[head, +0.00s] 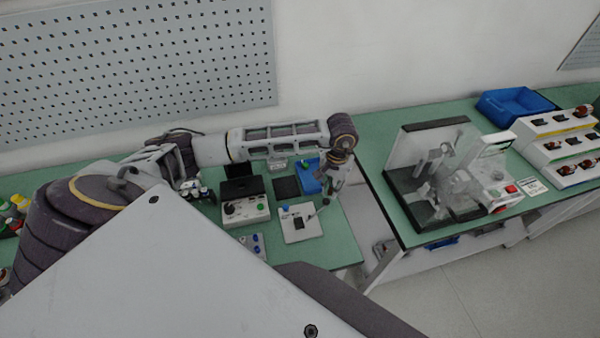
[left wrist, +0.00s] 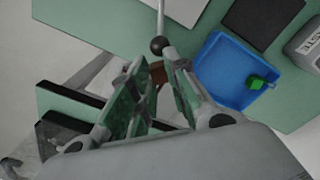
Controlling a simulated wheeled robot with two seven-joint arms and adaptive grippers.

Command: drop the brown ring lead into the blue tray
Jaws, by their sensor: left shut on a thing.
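The blue tray (head: 309,184) lies on the green bench in the head view, close beside my left gripper (head: 330,183). In the left wrist view the blue tray (left wrist: 220,72) is just right of the fingers, with a small green piece (left wrist: 257,83) in it. My left gripper (left wrist: 158,82) is shut on the brown ring lead (left wrist: 157,75). Only a small brown part of the lead shows between the fingertips; the rest is hidden. In the wrist view it appears left of the tray, not over it. My right gripper is not in view.
A control box (head: 246,210) and a white device (head: 300,223) are on the bench. A gap separates it from the right bench, which holds a clear-guarded machine (head: 440,180) and another blue bin (head: 500,110).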

